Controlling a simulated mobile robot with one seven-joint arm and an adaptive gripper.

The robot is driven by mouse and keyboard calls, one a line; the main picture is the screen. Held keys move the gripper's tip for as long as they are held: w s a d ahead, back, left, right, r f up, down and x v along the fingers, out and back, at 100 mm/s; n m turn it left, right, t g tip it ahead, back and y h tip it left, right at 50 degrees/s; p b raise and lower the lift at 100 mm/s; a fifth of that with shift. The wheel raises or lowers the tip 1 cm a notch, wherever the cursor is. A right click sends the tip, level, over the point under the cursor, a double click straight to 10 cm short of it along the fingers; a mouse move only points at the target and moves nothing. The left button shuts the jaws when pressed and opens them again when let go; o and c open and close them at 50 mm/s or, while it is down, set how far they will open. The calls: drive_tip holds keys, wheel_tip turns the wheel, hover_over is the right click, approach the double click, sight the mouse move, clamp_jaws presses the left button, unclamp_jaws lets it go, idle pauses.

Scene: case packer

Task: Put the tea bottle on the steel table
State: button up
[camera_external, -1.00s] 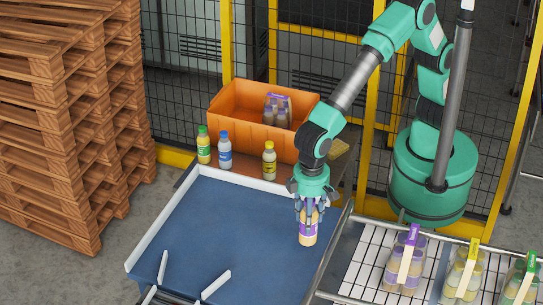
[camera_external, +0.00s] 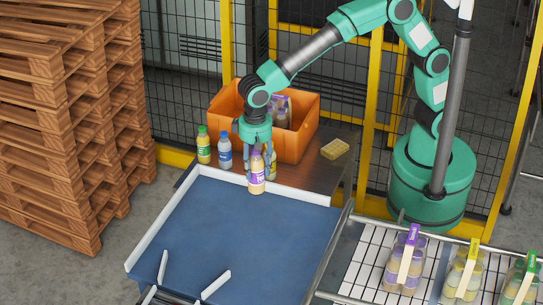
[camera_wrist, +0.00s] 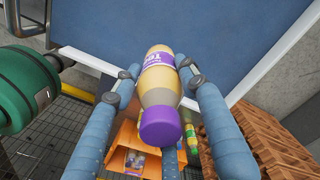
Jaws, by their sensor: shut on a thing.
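The tea bottle (camera_external: 257,174) has a tan body, a purple and white label and a purple cap. My gripper (camera_external: 256,157) is shut on it and holds it upright, near the white rim between the blue surface and the brown table behind. Whether its base touches anything cannot be told. In the wrist view the tea bottle (camera_wrist: 160,94) lies between my gripper's blue fingers (camera_wrist: 160,75), its label reading "Tea". The table (camera_external: 310,180) behind the blue surface looks dark brown; it may be the steel table.
A green-capped bottle (camera_external: 203,147) and a blue-capped bottle (camera_external: 224,152) stand on the table's left. A yellow bottle (camera_external: 272,163) is partly hidden behind my gripper. An orange crate (camera_external: 302,143) holds a purple-topped pack. A yellow sponge-like block (camera_external: 335,149) lies right. The table's front right is clear.

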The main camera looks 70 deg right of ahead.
drive_tip(key=w+d+m+b, duration=0.2)
drive_tip(key=w+d+m, duration=0.35)
drive_tip(key=d, duration=0.75)
drive_tip(key=w+d+m+b, duration=0.1)
drive_tip(key=w+d+m, duration=0.1)
drive_tip(key=w+d, duration=0.8)
drive_tip(key=w+d+m+b, duration=0.2)
drive_tip(key=w+d+m, duration=0.2)
drive_tip(key=d, duration=1.1)
wheel_tip(320, 180, down, 17)
drive_tip(key=shift+w+a, duration=0.15)
drive_tip(key=shift+f, duration=0.1)
wheel_tip(320, 180, down, 6)
drive_tip(key=shift+f, duration=0.25)
drive_tip(key=shift+f, duration=1.75)
drive_tip(key=shift+f, duration=0.15)
